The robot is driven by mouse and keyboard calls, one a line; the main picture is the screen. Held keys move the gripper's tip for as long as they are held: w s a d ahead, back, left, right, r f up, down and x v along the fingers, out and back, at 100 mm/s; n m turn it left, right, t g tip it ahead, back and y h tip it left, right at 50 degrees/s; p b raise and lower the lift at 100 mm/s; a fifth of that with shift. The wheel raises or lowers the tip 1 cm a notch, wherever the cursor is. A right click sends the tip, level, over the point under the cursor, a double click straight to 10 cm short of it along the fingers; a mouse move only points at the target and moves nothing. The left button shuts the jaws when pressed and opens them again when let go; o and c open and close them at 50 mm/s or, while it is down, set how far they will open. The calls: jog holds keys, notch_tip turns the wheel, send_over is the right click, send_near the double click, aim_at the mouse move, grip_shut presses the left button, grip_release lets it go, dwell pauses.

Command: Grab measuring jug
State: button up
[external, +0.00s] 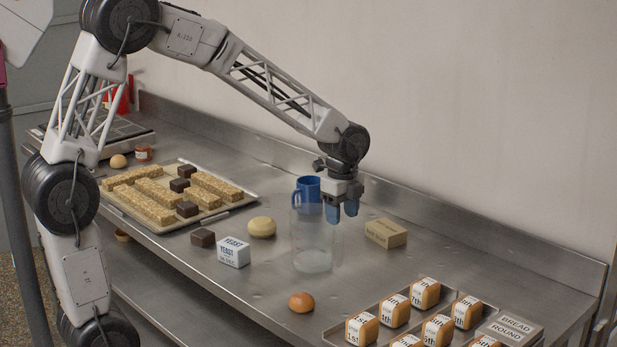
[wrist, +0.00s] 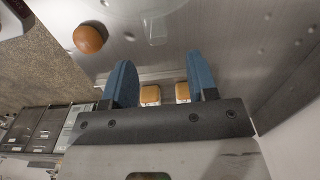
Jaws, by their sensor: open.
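The clear measuring jug (external: 311,246) stands upright on the steel counter, with its handle on the right side in the external view. A faint transparent shape at the top of the wrist view (wrist: 158,18) seems to be part of it. My gripper (external: 342,208) is open, with its blue fingers pointing down near the jug's upper right side, by the handle. In the wrist view the fingers (wrist: 160,80) are apart and nothing is seen held between them. I cannot tell whether a finger touches the jug.
A blue mug (external: 306,188) stands close behind the jug. A cardboard box (external: 386,233) lies to the right, a bun (external: 301,302) in front, and a yeast box (external: 233,252) and pale round roll (external: 262,227) to the left. A tray (external: 452,296) of wrapped loaves is front right.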

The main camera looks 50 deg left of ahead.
aim_at(341, 231)
jog(key=shift+f, duration=1.3)
jog(key=shift+f, duration=2.6)
grip_shut()
